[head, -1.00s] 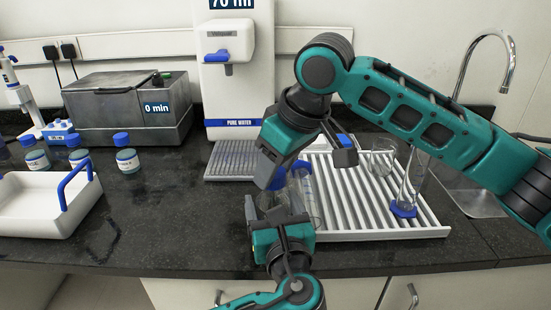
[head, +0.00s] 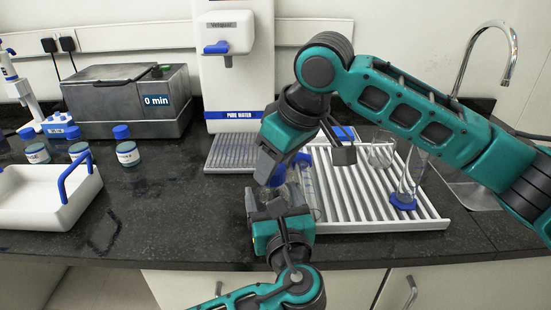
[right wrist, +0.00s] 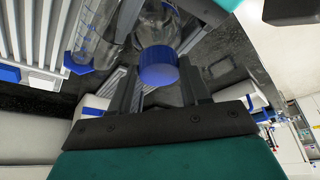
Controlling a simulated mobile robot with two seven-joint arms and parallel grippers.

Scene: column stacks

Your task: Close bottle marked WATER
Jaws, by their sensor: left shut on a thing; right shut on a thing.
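No WATER label is readable. Its round blue cap (right wrist: 158,67) shows in the right wrist view between the fingers of my right gripper (right wrist: 160,78), which is shut on it from above. The clear bottle body (right wrist: 160,22) lies beyond the cap, in line with it. Whether the cap sits fully on the neck is hidden. My left gripper (head: 274,195) is low at the front, shut around the bottle body.
The white rack (head: 432,222) holds a beaker (head: 382,153) and a cylinder with a blue base (head: 402,201). A water dispenser (head: 236,80) stands behind. Several blue-capped bottles (head: 127,152) and a white tray (head: 50,215) are at left. The counter between is clear.

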